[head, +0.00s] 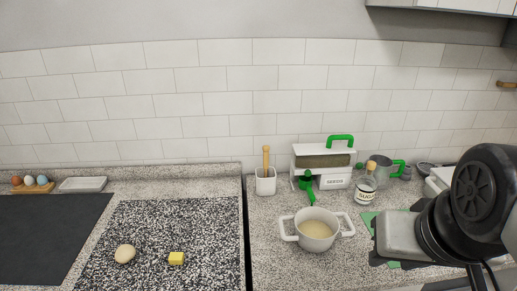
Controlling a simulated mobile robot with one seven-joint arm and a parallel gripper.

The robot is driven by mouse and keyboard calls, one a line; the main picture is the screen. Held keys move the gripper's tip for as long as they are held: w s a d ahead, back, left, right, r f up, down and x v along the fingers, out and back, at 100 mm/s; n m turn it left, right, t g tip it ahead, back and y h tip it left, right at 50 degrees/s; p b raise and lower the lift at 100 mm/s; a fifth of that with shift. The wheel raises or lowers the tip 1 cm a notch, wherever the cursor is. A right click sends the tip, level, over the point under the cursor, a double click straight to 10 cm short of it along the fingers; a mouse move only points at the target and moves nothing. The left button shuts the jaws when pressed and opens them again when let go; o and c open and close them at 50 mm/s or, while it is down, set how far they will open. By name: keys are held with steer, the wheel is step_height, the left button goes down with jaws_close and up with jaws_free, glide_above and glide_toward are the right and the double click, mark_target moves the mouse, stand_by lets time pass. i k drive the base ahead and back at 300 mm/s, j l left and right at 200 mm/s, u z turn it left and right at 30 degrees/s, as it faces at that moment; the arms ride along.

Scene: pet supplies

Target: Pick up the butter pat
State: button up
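The butter pat (176,259) is a small yellow block. It lies on the black-and-white speckled slab (190,222) at the lower left of the head view. My gripper (385,258) seems to be at the end of my dark arm at the lower right, well to the right of the butter pat and apart from it. Its fingers cannot be made out clearly, so I cannot tell whether it is open or shut.
A beige round lump (125,253) lies just left of the butter. A white two-handled pot (316,231) stands between the butter and my arm. A jar (365,189) and a white box with a green handle (322,165) stand behind. A dark mat (48,235) lies left.

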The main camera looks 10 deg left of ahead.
mark_target(174, 257)
steer(key=j, duration=0.6)
steer(key=k+j, duration=0.15)
steer(key=j, duration=1.1)
steer(key=k, duration=0.05)
